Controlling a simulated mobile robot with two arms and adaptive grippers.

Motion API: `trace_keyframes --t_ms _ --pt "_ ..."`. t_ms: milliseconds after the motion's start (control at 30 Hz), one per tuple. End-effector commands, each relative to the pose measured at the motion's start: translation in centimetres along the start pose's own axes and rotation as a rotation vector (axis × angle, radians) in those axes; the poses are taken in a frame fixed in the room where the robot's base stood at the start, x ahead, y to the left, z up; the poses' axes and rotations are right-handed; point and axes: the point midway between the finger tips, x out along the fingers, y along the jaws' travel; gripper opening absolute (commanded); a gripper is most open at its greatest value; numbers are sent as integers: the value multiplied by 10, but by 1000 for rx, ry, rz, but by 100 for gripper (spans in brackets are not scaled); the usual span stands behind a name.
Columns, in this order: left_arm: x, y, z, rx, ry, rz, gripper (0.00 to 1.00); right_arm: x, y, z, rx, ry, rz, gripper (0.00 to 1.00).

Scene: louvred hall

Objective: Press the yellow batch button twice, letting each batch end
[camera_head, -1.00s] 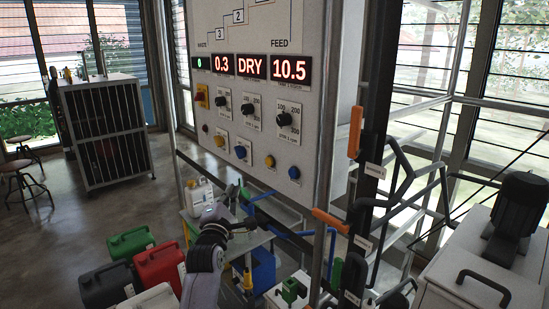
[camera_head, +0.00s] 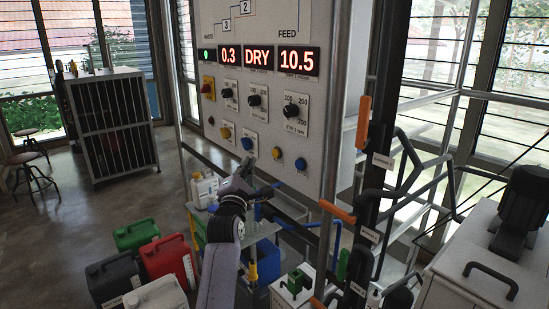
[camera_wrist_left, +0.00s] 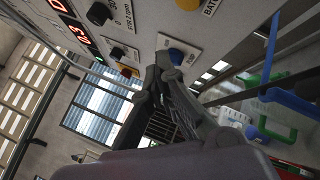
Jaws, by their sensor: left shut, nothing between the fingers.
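The panel (camera_head: 265,110) carries a row of yellow and blue buttons under its dials. A yellow button (camera_head: 276,152) sits third from the left; in the wrist view a yellow button (camera_wrist_left: 187,4) at the top edge has a partly cut-off label beginning "BATC". A blue button (camera_head: 247,143) lies to its left and also shows in the wrist view (camera_wrist_left: 177,57). My right gripper is not in view.
The displays (camera_head: 258,60) read 0.3, DRY and 10.5, with a green lamp (camera_head: 206,55) at left. A frame with orange-handled levers (camera_head: 363,122) stands right of the panel. A cart with a white jug (camera_head: 204,188) is below. Jerrycans (camera_head: 168,260) stand lower left.

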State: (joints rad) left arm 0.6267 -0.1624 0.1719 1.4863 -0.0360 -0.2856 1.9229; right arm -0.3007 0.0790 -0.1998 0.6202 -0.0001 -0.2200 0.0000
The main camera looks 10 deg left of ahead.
Motion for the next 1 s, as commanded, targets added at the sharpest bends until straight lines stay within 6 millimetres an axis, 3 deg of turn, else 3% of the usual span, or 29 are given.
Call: trace_keyframes --t_ms 133,400,1000 --pt "15 -14 10 -2 0 1 0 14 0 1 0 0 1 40" --pt "34 -25 24 -2 0 1 0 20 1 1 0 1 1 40" --pt "37 -27 27 0 -1 0 0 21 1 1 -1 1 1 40"
